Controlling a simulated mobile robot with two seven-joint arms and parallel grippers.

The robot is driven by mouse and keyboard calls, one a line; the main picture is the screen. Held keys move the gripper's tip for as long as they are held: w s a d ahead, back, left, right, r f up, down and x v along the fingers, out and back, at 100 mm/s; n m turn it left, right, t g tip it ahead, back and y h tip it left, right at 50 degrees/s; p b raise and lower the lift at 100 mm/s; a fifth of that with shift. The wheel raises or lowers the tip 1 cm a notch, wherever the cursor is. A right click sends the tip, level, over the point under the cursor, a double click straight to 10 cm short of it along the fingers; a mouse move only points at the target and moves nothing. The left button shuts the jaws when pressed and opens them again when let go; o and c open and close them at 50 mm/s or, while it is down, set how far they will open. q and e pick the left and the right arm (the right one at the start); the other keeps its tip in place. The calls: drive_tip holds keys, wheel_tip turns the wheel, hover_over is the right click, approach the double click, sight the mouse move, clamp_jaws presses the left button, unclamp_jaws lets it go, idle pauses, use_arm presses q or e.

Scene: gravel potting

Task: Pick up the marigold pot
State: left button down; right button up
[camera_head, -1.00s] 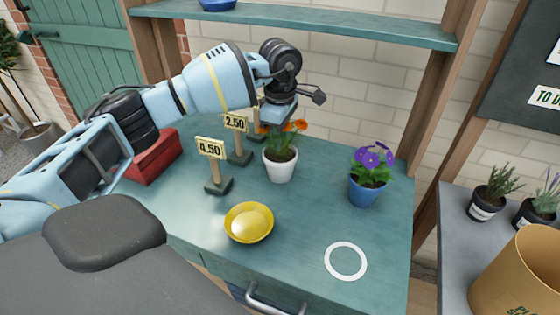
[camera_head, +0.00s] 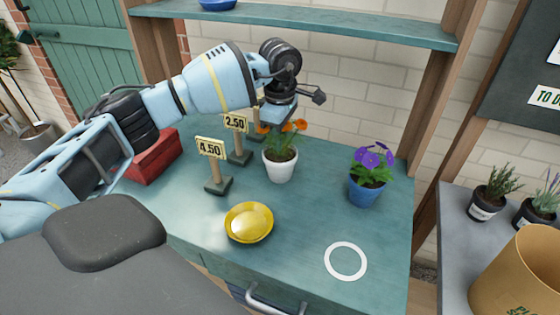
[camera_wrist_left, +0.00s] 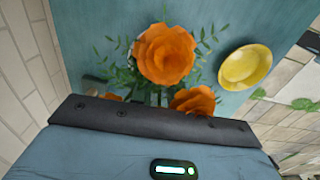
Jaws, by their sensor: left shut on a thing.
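The marigold pot (camera_head: 280,169) is white with orange flowers and green leaves, and it stands upright on the teal bench. My left gripper (camera_head: 276,123) reaches down over it from behind and is shut on it; the flowers and leaves hide the fingertips. In the left wrist view, two large orange marigold blooms (camera_wrist_left: 166,54) and leaves sit right in front of the gripper's dark edge, and the pot itself is hidden beneath them. My right gripper is not in view.
Price signs (camera_head: 211,150) and a red box (camera_head: 153,158) stand to the left. A yellow dish (camera_head: 248,222) is in front, a blue pot with purple flowers (camera_head: 366,190) to the right. A white ring (camera_head: 345,278) marks bare bench. A shelf (camera_head: 330,24) runs above.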

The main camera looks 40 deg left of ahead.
use_arm(q)
drive_tip(key=shift+r, duration=0.1)
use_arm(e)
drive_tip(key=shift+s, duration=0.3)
use_arm(q)
drive_tip(key=shift+r, duration=0.1)
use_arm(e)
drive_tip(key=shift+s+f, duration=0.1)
